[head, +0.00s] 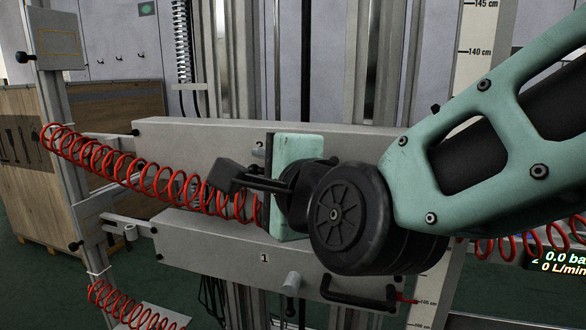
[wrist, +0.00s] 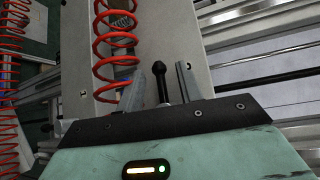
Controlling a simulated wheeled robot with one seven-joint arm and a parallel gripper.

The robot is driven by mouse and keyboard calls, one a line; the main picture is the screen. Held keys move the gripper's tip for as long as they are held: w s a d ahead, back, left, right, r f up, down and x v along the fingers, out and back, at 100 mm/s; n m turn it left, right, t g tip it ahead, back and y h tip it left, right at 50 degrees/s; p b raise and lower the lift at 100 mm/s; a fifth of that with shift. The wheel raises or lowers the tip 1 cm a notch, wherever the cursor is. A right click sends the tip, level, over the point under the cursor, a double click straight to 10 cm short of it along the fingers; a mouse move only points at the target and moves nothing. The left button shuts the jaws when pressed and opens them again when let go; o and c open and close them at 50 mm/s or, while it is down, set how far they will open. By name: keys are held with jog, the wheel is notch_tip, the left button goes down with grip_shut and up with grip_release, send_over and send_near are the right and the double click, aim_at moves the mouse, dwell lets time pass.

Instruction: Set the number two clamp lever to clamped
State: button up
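The upper grey beam (head: 190,140), marked 2, crosses the head view behind my wrist. Its clamp lever is hidden there by my gripper body (head: 298,160) and arm. In the wrist view, my gripper (wrist: 160,70) has its two grey fingers apart. A black lever with a rounded knob (wrist: 157,68) stands between them, with gaps visible on both sides. I take it for the number two lever, as my wrist is at that beam. I cannot tell its clamp setting.
A red coiled hose (head: 150,177) hangs across the upper beam and passes close to the fingers in the wrist view (wrist: 115,45). A wooden crate (head: 110,105) stands at left.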

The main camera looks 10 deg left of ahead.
grip_shut()
